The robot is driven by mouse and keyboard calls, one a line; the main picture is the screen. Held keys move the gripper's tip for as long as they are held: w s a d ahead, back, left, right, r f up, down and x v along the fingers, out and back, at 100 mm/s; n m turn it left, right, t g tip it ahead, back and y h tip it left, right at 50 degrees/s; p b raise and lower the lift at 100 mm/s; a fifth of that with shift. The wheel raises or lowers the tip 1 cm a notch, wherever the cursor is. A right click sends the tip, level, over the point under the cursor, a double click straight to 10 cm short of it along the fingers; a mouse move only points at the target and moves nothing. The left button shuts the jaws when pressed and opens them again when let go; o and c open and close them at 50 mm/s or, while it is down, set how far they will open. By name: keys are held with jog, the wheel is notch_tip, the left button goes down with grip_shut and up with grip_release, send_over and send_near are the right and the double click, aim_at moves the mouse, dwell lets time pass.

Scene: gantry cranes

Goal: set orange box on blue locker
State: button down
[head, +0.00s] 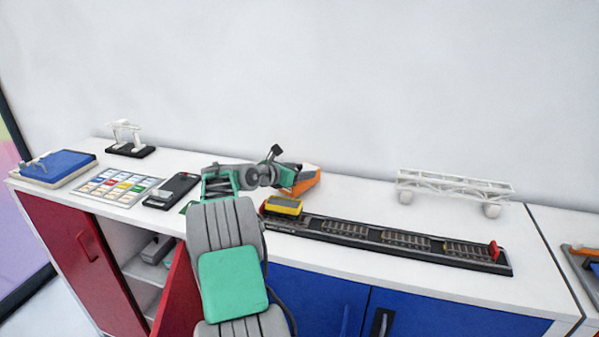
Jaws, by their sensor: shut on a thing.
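My arm reaches over the white counter top, and my gripper (291,177) is at its far end, partly hidden by my own wrist. It is shut on the orange box (307,184), which shows orange sides and a pale top edge. The box is tilted and near the back of the counter. I cannot tell whether it touches the surface. The blue locker (430,316) is the blue-doored part of the cabinet under the right half of the counter, with dark handles. My arm hides part of its left side.
A toy track (375,237) with a yellow wagon (283,206) lies in front of the box. A white gantry (455,188) stands at back right. A dark device (172,190), a colored card sheet (117,186) and a blue tray (60,166) are left. A red door (177,292) stands open.

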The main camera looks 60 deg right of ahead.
jog(key=shift+f, duration=0.45)
dwell(0.3)
jog(key=c, duration=0.6)
grip_release()
jog(key=o, duration=0.4)
jog(key=shift+f, duration=0.1)
jog(key=shift+c, duration=0.2)
jog(key=shift+f, duration=0.1)
jog(key=b+v, duration=0.1)
jog(key=v, duration=0.7)
jog(key=shift+b, duration=0.35)
